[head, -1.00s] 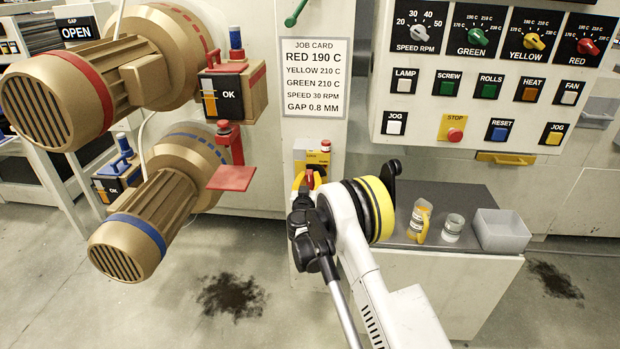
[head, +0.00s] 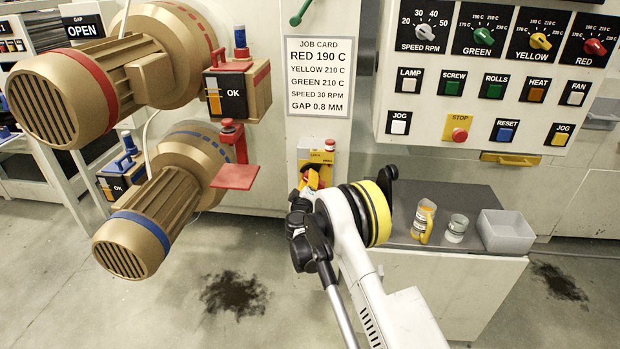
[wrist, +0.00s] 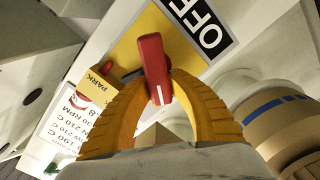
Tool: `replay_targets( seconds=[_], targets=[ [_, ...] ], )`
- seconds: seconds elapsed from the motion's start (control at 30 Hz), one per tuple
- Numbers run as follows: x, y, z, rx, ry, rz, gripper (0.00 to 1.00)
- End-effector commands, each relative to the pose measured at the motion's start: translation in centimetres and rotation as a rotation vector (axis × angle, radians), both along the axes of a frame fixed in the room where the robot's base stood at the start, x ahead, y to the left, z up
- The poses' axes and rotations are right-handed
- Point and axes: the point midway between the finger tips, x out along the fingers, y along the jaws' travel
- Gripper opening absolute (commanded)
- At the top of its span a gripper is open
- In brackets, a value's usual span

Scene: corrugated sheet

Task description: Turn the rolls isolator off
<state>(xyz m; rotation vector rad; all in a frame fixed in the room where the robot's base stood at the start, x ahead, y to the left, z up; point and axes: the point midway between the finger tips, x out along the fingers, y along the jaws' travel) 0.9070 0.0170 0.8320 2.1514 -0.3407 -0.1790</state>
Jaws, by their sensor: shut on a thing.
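The isolator is a yellow plate (head: 314,157) with a red handle (wrist: 153,68), on the machine front below the job card. In the wrist view the handle stands between my two yellow fingers, with a white mark at its near end. My gripper (wrist: 160,88) is shut on the handle. In the head view my gripper (head: 313,179) partly hides the handle, and the wrist is tilted. I cannot tell which label the handle points to.
A grey-topped cabinet (head: 470,193) to the right holds a yellow-handled cup (head: 424,220), a small cup (head: 456,228) and a grey bin (head: 506,231). Gold motors (head: 165,205) stand out on the left. A control panel (head: 480,108) is above right. The floor in front is open.

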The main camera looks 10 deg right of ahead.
Motion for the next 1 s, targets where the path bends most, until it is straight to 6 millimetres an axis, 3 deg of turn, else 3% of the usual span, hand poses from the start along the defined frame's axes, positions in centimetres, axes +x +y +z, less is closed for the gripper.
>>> replay_targets(
  seconds=[0.5,1.0],
  targets=[
    [0.1,0.3,-0.8,-0.409,0.133,0.000,0.00],
    [0.1,0.3,-1.2,-0.560,0.182,0.000,0.00]
  ],
)
